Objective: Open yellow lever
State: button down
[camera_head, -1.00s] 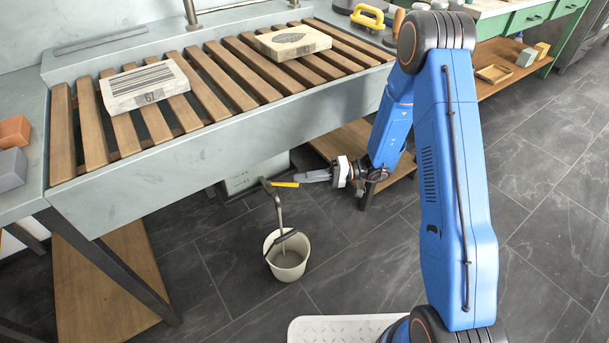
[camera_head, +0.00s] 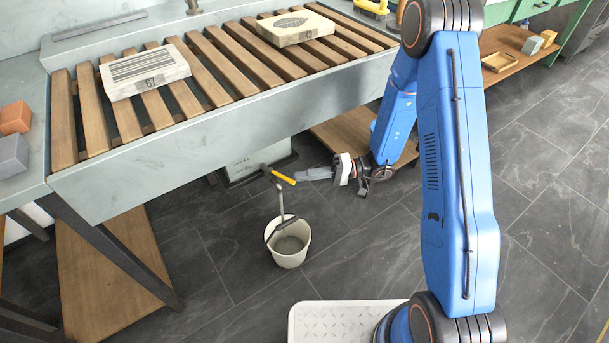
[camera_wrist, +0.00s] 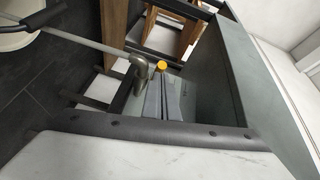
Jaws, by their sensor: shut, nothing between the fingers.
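The yellow lever (camera_head: 284,178) sits on a metal tap with a downward spout, below the front of the slatted sink. In the head view it slants down to the right from its pivot. My gripper (camera_head: 299,176) is shut and empty, its grey fingers close beside the lever's outer end. In the wrist view only the lever's rounded yellow end (camera_wrist: 160,66) shows, just past the tips of my closed fingers (camera_wrist: 161,80); the rest is hidden. I cannot tell whether the fingers touch it.
A white bucket (camera_head: 289,243) with a dark-gripped handle stands on the floor under the spout. The slatted sink (camera_head: 290,110) overhangs the tap and carries two litho stones (camera_head: 143,72) (camera_head: 296,28). A wooden lower shelf (camera_head: 350,131) lies behind my gripper. Floor to the right is clear.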

jog(key=d+r, duration=0.1)
jog(key=d, duration=1)
jog(key=shift+s+d+r, duration=0.15)
jog(key=shift+s+d, duration=0.1)
jog(key=shift+d, duration=0.05)
jog(key=s+d+r+n+g+h, duration=0.15)
jog(key=s+d+r+h, duration=0.25)
jog(key=s+r+h, duration=0.7)
jog(key=s+d+r+m+t+h, duration=0.5)
jog(key=s+d+r+t, duration=0.3)
jog(key=s+d+r, duration=0.5)
jog(key=shift+s+r+t+h, duration=0.35)
jog(key=shift+s+r+h, duration=0.25)
jog(key=shift+s+r, duration=0.25)
